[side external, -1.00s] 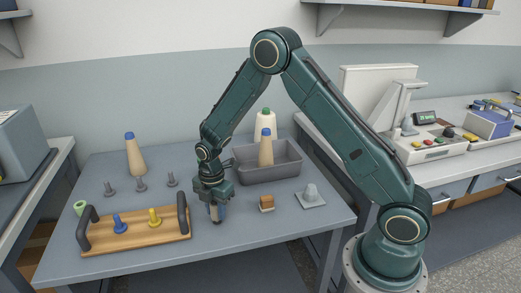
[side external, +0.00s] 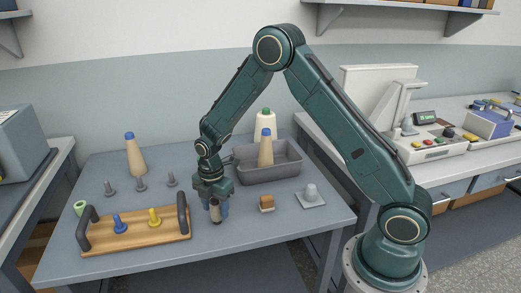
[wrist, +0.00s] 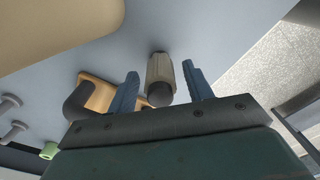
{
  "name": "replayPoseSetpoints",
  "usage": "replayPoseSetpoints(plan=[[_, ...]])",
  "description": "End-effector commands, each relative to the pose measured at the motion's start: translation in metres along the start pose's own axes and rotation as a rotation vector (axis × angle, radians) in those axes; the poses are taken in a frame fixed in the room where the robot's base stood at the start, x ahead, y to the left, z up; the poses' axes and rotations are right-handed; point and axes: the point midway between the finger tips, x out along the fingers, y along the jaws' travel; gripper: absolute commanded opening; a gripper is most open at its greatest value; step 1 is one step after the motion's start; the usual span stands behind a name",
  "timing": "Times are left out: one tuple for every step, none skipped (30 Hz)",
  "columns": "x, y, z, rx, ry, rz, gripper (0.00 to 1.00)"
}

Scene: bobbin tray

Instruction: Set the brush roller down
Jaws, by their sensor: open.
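The brush roller (side external: 216,213), pale with dark ends, is between my gripper's fingers at the front of the grey table, right of the wooden tray. In the wrist view the brush roller (wrist: 160,74) shows its dark end toward me, with a gap to each blue finger. My gripper (side external: 216,206) is open around it, and it also shows in the wrist view (wrist: 160,90). The roller looks roughly upright; whether its foot rests on the table is hard to tell.
The wooden tray (side external: 100,243) with dark handles holds a blue and a yellow bobbin. A grey bin (side external: 285,172) with a cone stands behind. A small wooden block (side external: 267,203) and a grey pad with a peg (side external: 311,197) are to the right. Several grey pegs stand at the left.

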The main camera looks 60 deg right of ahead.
Motion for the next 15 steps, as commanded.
replayPoseSetpoints(plan=[[-0.006,0.001,0.0,0.0,0.0,0.003,0.51],[-0.009,0.001,0.0,0.0,0.0,0.003,0.51],[-0.014,0.001,0.0,0.0,0.0,0.003,0.51],[-0.018,0.001,0.0,0.0,0.0,0.004,0.51],[-0.022,0.001,0.0,0.0,0.0,0.004,0.51],[-0.029,0.001,0.0,0.0,0.0,0.004,0.51],[-0.034,0.001,0.0,0.0,0.0,0.005,0.51],[-0.039,0.001,0.0,0.0,0.0,0.004,0.51],[-0.046,0.001,0.0,0.0,0.0,0.005,0.51],[-0.051,0.001,0.0,0.0,0.0,0.004,0.51],[-0.056,0.001,0.0,0.0,0.0,0.004,0.51],[-0.063,0.001,0.0,0.0,0.0,0.005,0.51],[-0.068,0.001,0.0,0.0,0.0,0.004,0.51],[-0.072,0.001,0.0,0.0,0.0,0.005,0.51],[-0.079,0.001,0.0,0.0,0.0,0.004,0.51]])
